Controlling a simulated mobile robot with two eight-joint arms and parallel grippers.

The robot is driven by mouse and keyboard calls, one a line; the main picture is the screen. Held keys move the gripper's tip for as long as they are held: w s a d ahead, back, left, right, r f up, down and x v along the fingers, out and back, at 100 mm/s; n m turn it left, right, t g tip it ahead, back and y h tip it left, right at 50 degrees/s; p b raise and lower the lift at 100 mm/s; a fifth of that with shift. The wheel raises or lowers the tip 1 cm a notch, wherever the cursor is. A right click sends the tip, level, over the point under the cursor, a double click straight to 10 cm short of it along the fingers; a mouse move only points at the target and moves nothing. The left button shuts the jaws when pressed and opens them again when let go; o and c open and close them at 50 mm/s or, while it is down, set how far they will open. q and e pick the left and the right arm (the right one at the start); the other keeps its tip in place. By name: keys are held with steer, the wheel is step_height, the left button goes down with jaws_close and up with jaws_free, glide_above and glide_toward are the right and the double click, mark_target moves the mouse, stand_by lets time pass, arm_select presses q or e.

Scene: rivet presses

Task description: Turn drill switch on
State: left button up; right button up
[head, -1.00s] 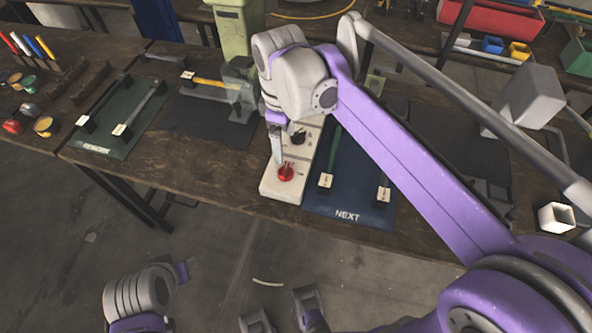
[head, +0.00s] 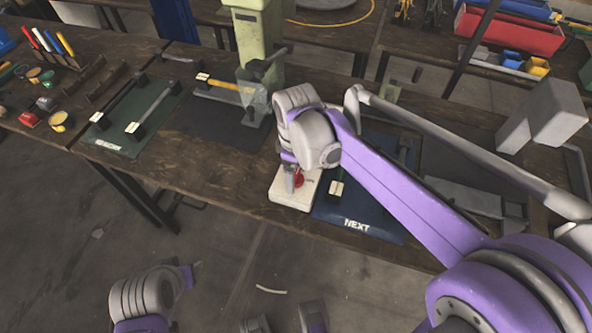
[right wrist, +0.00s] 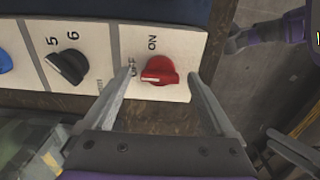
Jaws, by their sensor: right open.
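The drill switch is a red knob (right wrist: 160,72) on a white panel (right wrist: 188,45), with ON and OFF lettered beside it. The knob's grip ridge lies across the right wrist picture, its left end toward the OFF lettering. In the head view the red knob (head: 298,181) shows partly behind my right gripper (head: 291,182). In the right wrist view my right gripper (right wrist: 161,76) is open, with one finger on each side of the knob. Whether either finger touches it, I cannot tell.
A black knob (right wrist: 66,68) marked 5 and 6 and a blue knob (right wrist: 4,62) sit on the same panel. A blue NEXT mat (head: 340,215) lies right of the panel. A green press (head: 258,45) stands behind. The bench's front edge is close to the panel.

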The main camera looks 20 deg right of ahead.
steer(key=c, duration=1.4)
steer(key=shift+m, duration=0.4)
steer(key=m+p, duration=0.1)
steer(key=m, duration=0.4)
steer(key=shift+m, duration=0.4)
steer(key=m, duration=0.3)
steer(key=shift+m+p, duration=0.4)
steer(key=shift+m, duration=1.7)
steer(key=o, duration=1.4)
